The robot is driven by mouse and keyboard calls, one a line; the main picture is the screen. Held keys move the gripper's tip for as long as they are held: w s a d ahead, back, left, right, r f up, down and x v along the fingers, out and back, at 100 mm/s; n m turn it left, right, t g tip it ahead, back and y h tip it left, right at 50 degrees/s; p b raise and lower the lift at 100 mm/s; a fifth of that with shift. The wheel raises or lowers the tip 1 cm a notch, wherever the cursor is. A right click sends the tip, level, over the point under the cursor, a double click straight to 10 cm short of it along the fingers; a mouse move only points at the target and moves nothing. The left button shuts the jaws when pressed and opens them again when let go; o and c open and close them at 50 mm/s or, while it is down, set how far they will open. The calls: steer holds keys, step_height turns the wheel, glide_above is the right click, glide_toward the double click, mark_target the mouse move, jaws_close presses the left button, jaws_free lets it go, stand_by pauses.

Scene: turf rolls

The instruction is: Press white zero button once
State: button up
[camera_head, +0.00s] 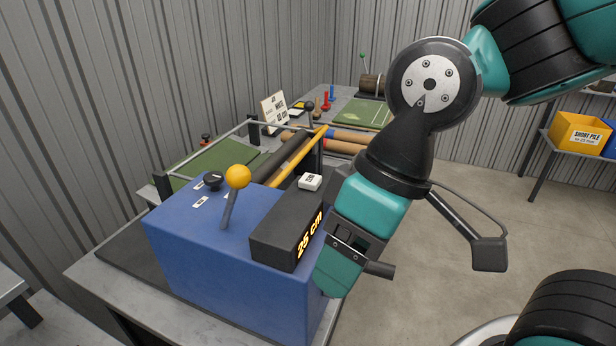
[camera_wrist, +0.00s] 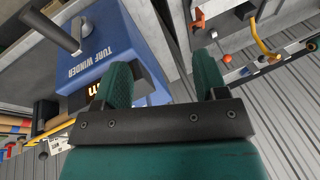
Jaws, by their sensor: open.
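The white zero button (camera_head: 310,182) sits on top of the blue turf winder housing (camera_head: 190,250), just behind the black display box (camera_head: 283,232), which reads "25 cm". My gripper (camera_head: 340,272) points downward at the right side of the housing, to the right of the display and apart from the button. In the wrist view its two teal fingers (camera_wrist: 165,75) are spread with nothing between them. The housing with "TURF WINDER" lettering (camera_wrist: 95,55) shows left of them, and the left finger partly covers the display. I cannot make out the button in the wrist view.
A yellow-knobbed lever (camera_head: 237,177) and a black knob (camera_head: 214,180) stand on the housing. Behind are rollers, a green turf mat (camera_head: 362,112) and a sign (camera_head: 273,113). A yellow "SHORT PILE" bin (camera_head: 581,133) stands on a shelf at right. The floor at right is clear.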

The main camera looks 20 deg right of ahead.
jaws_close()
stand_by(1.5)
